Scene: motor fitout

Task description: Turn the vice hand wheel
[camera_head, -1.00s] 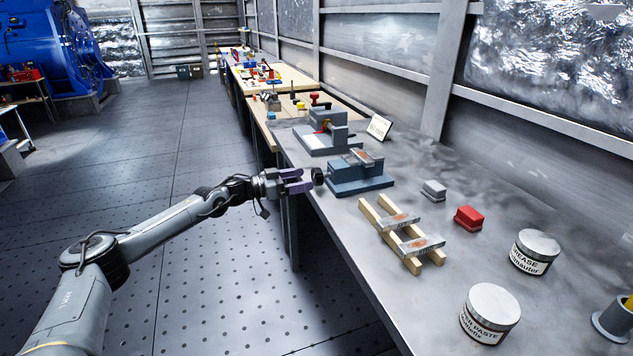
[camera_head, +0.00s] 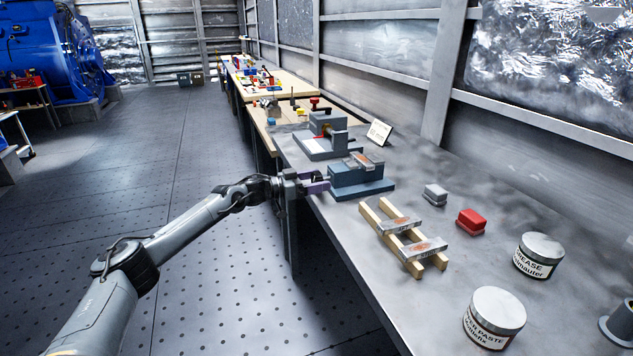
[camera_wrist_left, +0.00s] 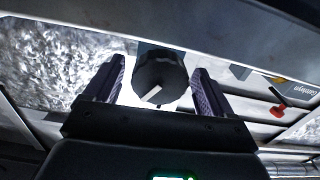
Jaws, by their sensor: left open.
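The blue-grey vice (camera_head: 360,176) stands near the front edge of the workbench, with a metal piece (camera_head: 362,160) at its top. My left gripper (camera_head: 316,182) is at the vice's left end, where its fingers hide the hand wheel in the head view. In the left wrist view, the dark round hand wheel (camera_wrist_left: 160,76) with a white mark lies between the two purple-grey fingers of my left gripper (camera_wrist_left: 158,88). The fingers are open on either side of it, with a visible gap at each side. My right gripper is out of view.
A grey machine fixture (camera_head: 325,138) stands behind the vice. Wooden rails (camera_head: 378,222) with metal pieces, a grey block (camera_head: 435,194), a red block (camera_head: 471,221) and two labelled tins (camera_head: 495,315) are on the bench's near side.

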